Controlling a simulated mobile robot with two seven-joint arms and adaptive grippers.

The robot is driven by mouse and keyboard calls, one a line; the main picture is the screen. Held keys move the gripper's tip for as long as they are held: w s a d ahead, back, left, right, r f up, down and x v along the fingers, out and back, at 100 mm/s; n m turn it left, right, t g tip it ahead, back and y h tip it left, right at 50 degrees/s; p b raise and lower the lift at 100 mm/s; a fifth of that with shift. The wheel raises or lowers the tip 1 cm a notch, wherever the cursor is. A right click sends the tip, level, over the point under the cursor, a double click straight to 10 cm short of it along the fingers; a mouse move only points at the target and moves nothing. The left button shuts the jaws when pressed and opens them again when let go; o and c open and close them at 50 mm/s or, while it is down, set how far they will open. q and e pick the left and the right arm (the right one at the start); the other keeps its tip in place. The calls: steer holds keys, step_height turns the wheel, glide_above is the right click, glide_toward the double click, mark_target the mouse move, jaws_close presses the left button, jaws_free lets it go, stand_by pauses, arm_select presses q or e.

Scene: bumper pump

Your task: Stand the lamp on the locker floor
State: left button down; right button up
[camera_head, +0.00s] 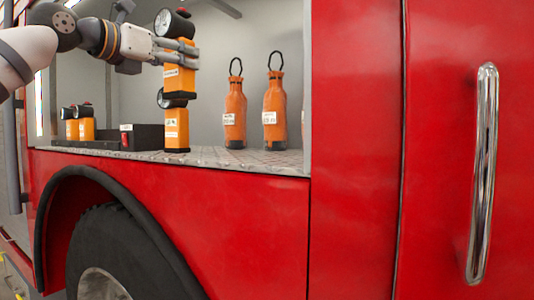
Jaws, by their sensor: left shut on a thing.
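An orange lamp (181,82) with a round black head is held upright, high in the open locker. My left gripper (190,55) comes in from the left and is shut on it, its fingers across the upper part of the body. A second orange lamp (176,132) stands upright on the grey locker floor (250,158), near the front edge. The held lamp's base shows right above this lamp's head; I cannot tell whether they touch or one is in front. My right gripper is not in view.
Two orange bottles (235,112) with black loops stand to the right. At the left is a black tray (140,137) with more orange lamps (85,128) by it. The floor between the standing lamp and the bottles is bare. A red panel (355,150) bounds the locker's right side.

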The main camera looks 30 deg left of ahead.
arm_select(q)
steer(key=w+d+f, duration=0.1)
steer(key=w+f, duration=0.2)
steer(key=w, duration=0.1)
steer(key=w+d+f, duration=0.2)
steer(key=w+f, duration=0.2)
steer(key=w+d+f, duration=0.2)
steer(key=w+f, duration=0.2)
steer(key=shift+w+d+f, duration=0.15)
steer(key=shift+f, duration=0.4)
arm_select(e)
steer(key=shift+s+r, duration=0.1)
arm_select(q)
steer(key=c, duration=0.8)
jaws_free()
steer(key=shift+w+f, duration=0.1)
steer(key=shift+f, duration=0.1)
steer(key=shift+o, duration=0.2)
steer(key=shift+r, duration=0.1)
steer(key=shift+s, duration=0.3)
steer(key=s, duration=0.7)
steer(key=s+a, duration=0.1)
steer(key=s, duration=0.3)
steer(key=shift+s, duration=0.2)
